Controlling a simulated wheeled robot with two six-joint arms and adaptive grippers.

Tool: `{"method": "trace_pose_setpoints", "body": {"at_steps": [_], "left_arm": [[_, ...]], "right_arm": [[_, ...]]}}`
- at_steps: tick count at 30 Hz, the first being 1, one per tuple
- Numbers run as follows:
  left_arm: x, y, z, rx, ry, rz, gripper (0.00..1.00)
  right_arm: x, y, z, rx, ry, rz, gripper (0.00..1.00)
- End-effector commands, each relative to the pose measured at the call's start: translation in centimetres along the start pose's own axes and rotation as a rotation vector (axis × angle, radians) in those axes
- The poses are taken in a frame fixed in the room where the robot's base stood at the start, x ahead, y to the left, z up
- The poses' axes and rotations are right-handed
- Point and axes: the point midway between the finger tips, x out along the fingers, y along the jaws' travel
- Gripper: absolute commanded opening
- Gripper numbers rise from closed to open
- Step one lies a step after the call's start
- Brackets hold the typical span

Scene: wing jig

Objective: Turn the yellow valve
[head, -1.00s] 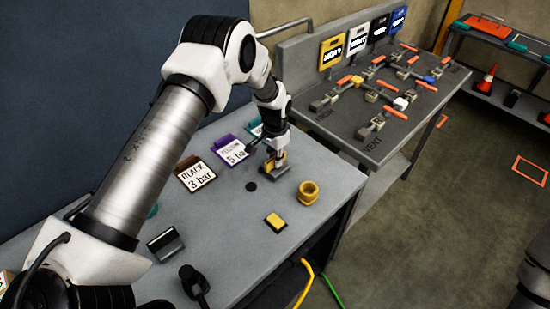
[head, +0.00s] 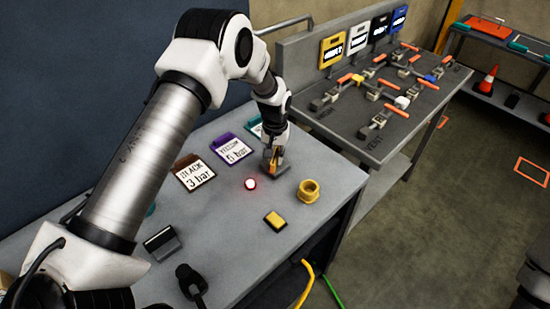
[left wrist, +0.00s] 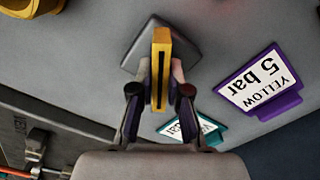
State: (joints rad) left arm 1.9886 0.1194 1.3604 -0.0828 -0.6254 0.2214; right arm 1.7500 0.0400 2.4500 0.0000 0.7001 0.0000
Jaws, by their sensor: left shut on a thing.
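The yellow valve handle (left wrist: 161,52), an upright slotted yellow bar on a grey square base (left wrist: 137,50), stands between my left fingers in the left wrist view. In the head view the yellow handle (head: 272,165) is partly hidden by my left gripper (head: 274,158), which is shut on it above the bench. A small round lamp (head: 250,184) on the bench beside it glows red with a white centre. A purple-framed card (head: 232,149) reading "YELLOW 5 bar" stands behind; it also shows in the left wrist view (left wrist: 259,82). My right gripper is not in view.
A brown-framed "BLACK 3 bar" card (head: 194,173) and a teal card (left wrist: 190,130) stand along the back. A yellow ring-shaped fitting (head: 308,191) and a yellow block (head: 275,220) lie nearer the front. A valve panel (head: 390,95) with orange levers adjoins the bench at right.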

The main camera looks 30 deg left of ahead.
Motion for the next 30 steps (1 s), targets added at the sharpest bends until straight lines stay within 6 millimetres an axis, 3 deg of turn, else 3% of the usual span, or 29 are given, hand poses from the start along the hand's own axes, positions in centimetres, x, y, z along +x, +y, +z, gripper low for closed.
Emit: {"method": "trace_pose_setpoints", "body": {"at_steps": [21, 30], "left_arm": [[0.37, -0.04, 0.33, -0.672, -0.009, -0.005, 0.0], [0.37, -0.05, 0.35, -0.882, -0.009, -0.006, 0.0]], "right_arm": [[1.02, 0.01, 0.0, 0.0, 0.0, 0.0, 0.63], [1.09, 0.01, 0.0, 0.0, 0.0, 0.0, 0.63]]}}
